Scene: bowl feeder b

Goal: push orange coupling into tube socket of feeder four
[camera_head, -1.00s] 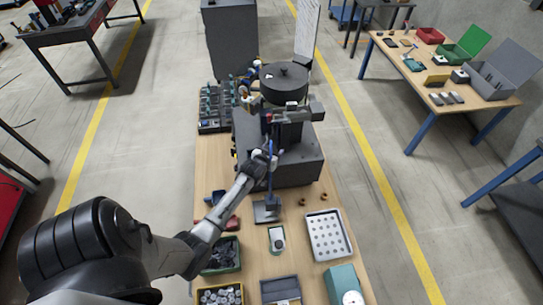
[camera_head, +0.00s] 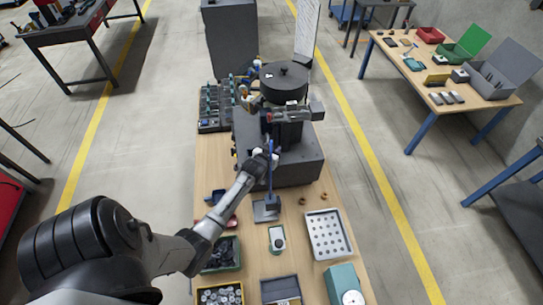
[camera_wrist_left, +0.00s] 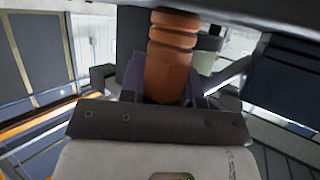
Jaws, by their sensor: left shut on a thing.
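The orange coupling (camera_wrist_left: 172,58) is large in the middle of the left wrist view, a ribbed orange cylinder. My left gripper (camera_head: 264,158) is shut on it; the lower end of the coupling sits between the fingers. In the head view the gripper is at the front of the feeder, beside its dark grey base (camera_head: 301,168), below the round dark bowl (camera_head: 284,82). The coupling is too small to make out there. The tube socket cannot be made out, so I cannot tell whether the coupling touches it. My right gripper is not in view.
A white perforated tray (camera_head: 348,250), a green bin of dark parts (camera_head: 238,254) and two small brown rings stand nearer on the wooden bench. A black rack (camera_head: 216,106) is left of the feeder.

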